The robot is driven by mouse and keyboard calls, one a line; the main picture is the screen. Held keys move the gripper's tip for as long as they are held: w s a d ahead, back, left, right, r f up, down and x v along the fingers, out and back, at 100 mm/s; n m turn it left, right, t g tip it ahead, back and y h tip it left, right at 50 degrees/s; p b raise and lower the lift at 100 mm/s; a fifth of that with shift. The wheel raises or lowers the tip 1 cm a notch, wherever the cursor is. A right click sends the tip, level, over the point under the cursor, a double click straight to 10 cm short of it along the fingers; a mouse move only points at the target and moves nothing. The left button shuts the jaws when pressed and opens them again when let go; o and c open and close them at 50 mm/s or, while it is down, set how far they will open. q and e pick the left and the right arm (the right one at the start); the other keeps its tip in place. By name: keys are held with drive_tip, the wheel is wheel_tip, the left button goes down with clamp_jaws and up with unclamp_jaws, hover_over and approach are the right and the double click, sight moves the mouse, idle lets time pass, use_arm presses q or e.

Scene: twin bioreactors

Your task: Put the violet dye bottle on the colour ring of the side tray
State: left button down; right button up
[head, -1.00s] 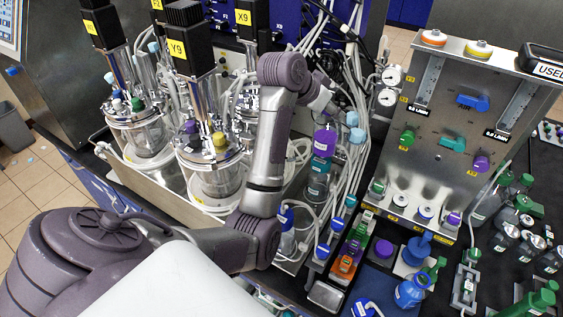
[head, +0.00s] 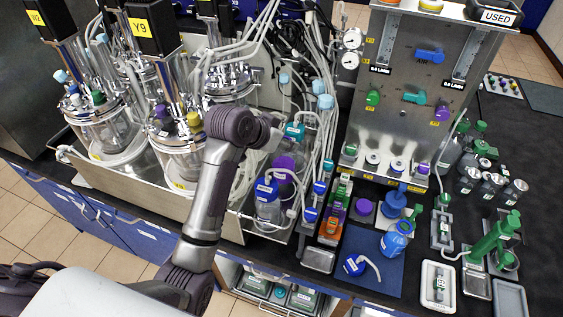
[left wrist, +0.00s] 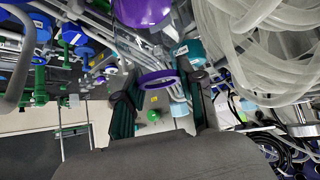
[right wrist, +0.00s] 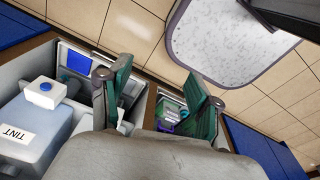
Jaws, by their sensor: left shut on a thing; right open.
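The violet dye bottle (head: 284,165) has a violet cap and stands between a blue-capped bottle (head: 265,192) and a teal-capped bottle (head: 293,130) at the steel side tray (head: 270,234). My left gripper (left wrist: 160,92) is shut on it; in the head view my wrist partly hides the grip. In the left wrist view the violet cap (left wrist: 143,10) is at the top, and a violet ring (left wrist: 158,78) shows near the fingertips. I cannot tell whether the bottle touches the tray. My right gripper (right wrist: 155,80) is open and empty, outside the head view.
Glass reactors (head: 180,150) stand left of my left arm. Hoses and tubes (head: 325,130) crowd behind the bottles. A metal panel (head: 400,100) and a blue mat (head: 375,265) lie to the right.

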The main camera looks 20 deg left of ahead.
sight(277, 154)
use_arm(q)
drive_tip(key=shift+s+a+f, duration=0.2)
drive_tip(key=shift+s+f, duration=0.2)
drive_tip(key=shift+f, duration=0.25)
drive_tip(key=f, duration=0.1)
drive_tip(key=f+p, duration=0.1)
drive_tip(key=f, duration=0.1)
drive_tip(key=shift+w+f, duration=0.2)
drive_tip(key=shift+w, duration=0.05)
drive_tip(key=shift+d+f, duration=0.1)
drive_tip(key=shift+f, duration=0.15)
drive_tip(key=shift+s+f, duration=0.1)
drive_tip(key=c, duration=0.7)
unclamp_jaws()
use_arm(e)
drive_tip(key=shift+s+a+r, duration=0.35)
drive_tip(key=shift+s+r, duration=0.25)
drive_tip(key=shift+r, duration=0.2)
drive_tip(key=shift+d, duration=0.15)
